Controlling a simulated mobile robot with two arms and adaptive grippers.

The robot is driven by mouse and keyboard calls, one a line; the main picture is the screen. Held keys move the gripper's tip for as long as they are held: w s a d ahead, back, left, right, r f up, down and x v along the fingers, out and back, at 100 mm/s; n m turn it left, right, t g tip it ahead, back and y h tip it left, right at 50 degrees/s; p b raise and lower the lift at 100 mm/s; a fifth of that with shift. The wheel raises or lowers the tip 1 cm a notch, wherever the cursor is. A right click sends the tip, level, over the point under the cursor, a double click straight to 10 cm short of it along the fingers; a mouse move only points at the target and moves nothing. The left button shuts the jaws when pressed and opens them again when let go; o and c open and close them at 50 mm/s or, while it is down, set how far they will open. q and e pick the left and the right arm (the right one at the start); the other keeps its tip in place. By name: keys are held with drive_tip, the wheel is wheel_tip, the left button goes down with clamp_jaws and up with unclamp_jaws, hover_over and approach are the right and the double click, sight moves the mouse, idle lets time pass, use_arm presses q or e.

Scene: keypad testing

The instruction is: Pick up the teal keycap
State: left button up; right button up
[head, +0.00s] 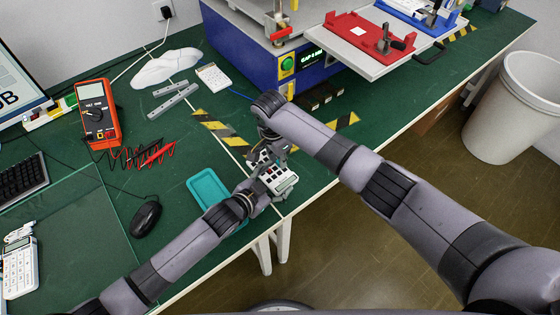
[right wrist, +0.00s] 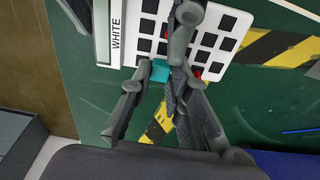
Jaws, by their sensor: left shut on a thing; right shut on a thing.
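The white keypad (head: 283,183) with dark keys is held up near the table's front edge, at the middle of the head view. In the right wrist view the keypad (right wrist: 228,40) shows its dark square keys and a side strip reading WHITE. My left gripper (head: 262,190) is shut on the keypad. The teal keycap (right wrist: 160,70) is at the keypad's edge, between the fingertips of my right gripper (right wrist: 160,76), which is shut on it. In the head view my right gripper (head: 268,158) is above the keypad and hides the keycap. I cannot tell whether the keycap is clear of the keypad.
A teal tray (head: 203,187) lies beside the left arm. A blue machine (head: 238,57) stands behind; a white bin (head: 515,110) is at right.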

use_arm(q)
drive_tip(key=shift+s+a+f, duration=0.15)
drive_tip(key=shift+a+f, duration=0.05)
drive_tip(key=shift+f, duration=0.2)
use_arm(e)
drive_tip(key=shift+r, duration=7.45)
use_arm(q)
drive_tip(key=o, duration=1.2)
drive_tip(key=shift+c, duration=0.2)
drive_tip(key=shift+o, duration=0.8)
drive_tip(key=shift+r, duration=0.1)
drive_tip(key=v, duration=1.1)
drive_tip(key=shift+r, duration=0.1)
drive_tip(key=shift+s+a+r, duration=0.2)
drive_tip(key=shift+r, duration=0.05)
